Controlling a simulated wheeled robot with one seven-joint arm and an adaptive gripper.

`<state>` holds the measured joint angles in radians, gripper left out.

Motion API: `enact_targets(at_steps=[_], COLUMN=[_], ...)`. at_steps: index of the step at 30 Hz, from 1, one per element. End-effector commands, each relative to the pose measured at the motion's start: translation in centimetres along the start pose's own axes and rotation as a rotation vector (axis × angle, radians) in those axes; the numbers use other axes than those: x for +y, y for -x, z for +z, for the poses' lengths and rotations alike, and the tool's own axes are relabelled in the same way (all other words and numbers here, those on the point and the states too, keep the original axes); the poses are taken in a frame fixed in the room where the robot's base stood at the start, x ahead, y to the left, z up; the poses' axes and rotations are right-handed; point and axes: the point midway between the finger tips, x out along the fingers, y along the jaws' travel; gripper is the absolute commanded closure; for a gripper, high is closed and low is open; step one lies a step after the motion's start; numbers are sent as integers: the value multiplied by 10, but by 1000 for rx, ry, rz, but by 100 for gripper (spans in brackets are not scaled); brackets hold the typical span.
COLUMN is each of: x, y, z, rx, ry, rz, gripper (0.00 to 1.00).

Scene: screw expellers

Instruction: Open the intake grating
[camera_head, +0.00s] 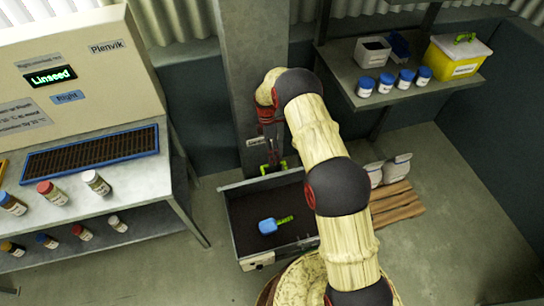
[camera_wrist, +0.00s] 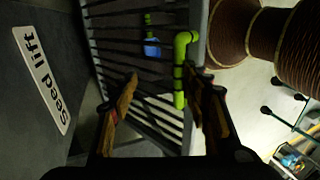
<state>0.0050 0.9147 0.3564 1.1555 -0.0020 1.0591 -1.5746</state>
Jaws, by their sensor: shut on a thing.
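The intake grating shows in the wrist view as a row of dark bars (camera_wrist: 118,42). A bright green handle (camera_wrist: 181,68) is at its edge. My gripper (camera_wrist: 166,95) is at this handle, one finger on each side; the sensor-side contact is partly hidden by the fingers. In the head view my gripper (camera_head: 270,145) points down at the green handle (camera_head: 273,167) at the back edge of the dark intake box (camera_head: 240,212). The bars are too dim there to tell the grating's angle. A blue scoop with a green handle (camera_head: 268,226) shows within the box outline.
A grey pillar (camera_head: 255,60) with a small label stands behind the box. A press table with a brown grille (camera_head: 90,152) and jars is at left. A shelf (camera_head: 350,85) with jars and a yellow bin (camera_head: 457,62) is at right. Sacks stand on a pallet (camera_head: 398,207).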

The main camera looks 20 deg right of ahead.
Motion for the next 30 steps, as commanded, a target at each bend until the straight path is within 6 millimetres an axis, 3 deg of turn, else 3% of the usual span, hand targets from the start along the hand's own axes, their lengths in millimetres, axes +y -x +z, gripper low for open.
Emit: enact_targets(at_steps=[1,3,4,9,22,25,30], x=[5,4,4,4,4,1,-11], y=[-12,-12,-12,-10,-4,7,36], z=[0,0,0,0,0,0,0], rx=[0,0,0,0,0,0,0], ry=[0,0,0,0,0,0,0], rz=[10,10,9,11,14,17,15], gripper=[99,99,55,52,60,70,70])
